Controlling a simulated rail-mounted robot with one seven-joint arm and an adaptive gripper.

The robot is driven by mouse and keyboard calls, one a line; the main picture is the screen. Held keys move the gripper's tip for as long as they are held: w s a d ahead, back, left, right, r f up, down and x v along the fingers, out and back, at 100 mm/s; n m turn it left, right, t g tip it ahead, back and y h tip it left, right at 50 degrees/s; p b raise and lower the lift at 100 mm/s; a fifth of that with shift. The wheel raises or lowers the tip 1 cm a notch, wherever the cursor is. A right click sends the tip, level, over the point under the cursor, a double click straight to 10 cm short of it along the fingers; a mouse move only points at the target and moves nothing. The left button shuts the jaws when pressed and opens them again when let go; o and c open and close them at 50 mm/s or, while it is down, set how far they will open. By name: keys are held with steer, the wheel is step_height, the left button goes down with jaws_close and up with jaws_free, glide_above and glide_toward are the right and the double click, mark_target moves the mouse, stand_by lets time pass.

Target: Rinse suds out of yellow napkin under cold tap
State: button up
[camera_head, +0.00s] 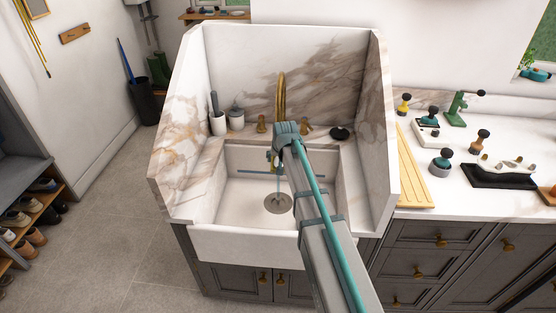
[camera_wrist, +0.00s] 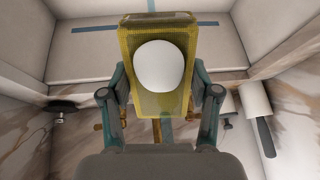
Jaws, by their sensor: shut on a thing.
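My gripper (camera_wrist: 160,92) is shut on the yellow napkin (camera_wrist: 186,60), a flat, mesh-like rectangle held between both fingers. A white oval patch of suds (camera_wrist: 160,66) covers its middle in the wrist view. In the head view my gripper (camera_head: 273,160) hangs over the white sink (camera_head: 240,205), below the brass tap (camera_head: 281,95), and my arm hides most of the napkin. A thin bluish streak drops towards the drain (camera_head: 278,203); I cannot tell whether it is running water or whether it touches the napkin. Brass handles (camera_head: 261,123) (camera_head: 306,129) flank the tap.
A white cup (camera_head: 218,122) with a dark-handled brush and a grey-topped jar (camera_head: 236,117) stand on the left ledge. A black round item (camera_head: 339,133) lies on the right ledge. Marble walls enclose the sink's back and sides. A wooden rack (camera_head: 416,165) lies on the right counter.

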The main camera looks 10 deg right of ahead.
steer(key=shift+d, duration=0.5)
steer(key=shift+a, duration=0.15)
steer(key=shift+a, duration=0.5)
steer(key=shift+d, duration=0.25)
steer(key=shift+d, duration=0.4)
steer(key=shift+s, duration=0.1)
steer(key=s, duration=0.8)
stand_by(0.5)
